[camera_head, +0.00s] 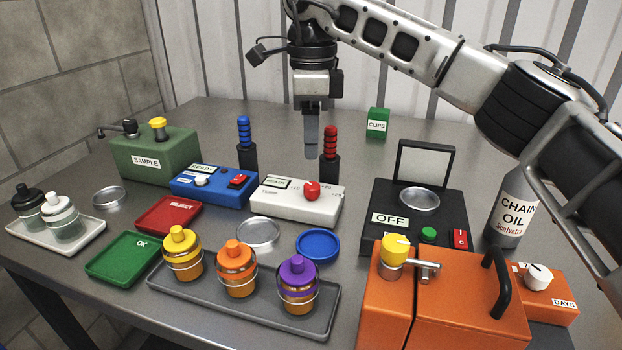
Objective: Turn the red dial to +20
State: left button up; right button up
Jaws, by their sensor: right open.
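The red dial (312,191) sits on top of a white box (283,210) near the table's middle. Labels on the box read READY and several numbers around the dial, among them +10 and +20. The dial's pointing mark is too small to read. My right gripper (311,146) points straight down just behind and above the dial, apart from it. It is open and empty, seen edge-on so its fingers overlap. My left gripper is not in view.
Blue-ringed (244,135) and red-ringed (330,145) posts stand close to the gripper. A blue box (213,187) is left of the white box, a black OFF unit (395,205) right. A tray of jars (220,298) and a blue dish (318,245) lie in front.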

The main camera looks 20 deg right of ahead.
aim_at(311, 185)
notch_tip(311, 185, down, 9)
jog(key=shift+r, duration=0.2)
jog(key=c, duration=1)
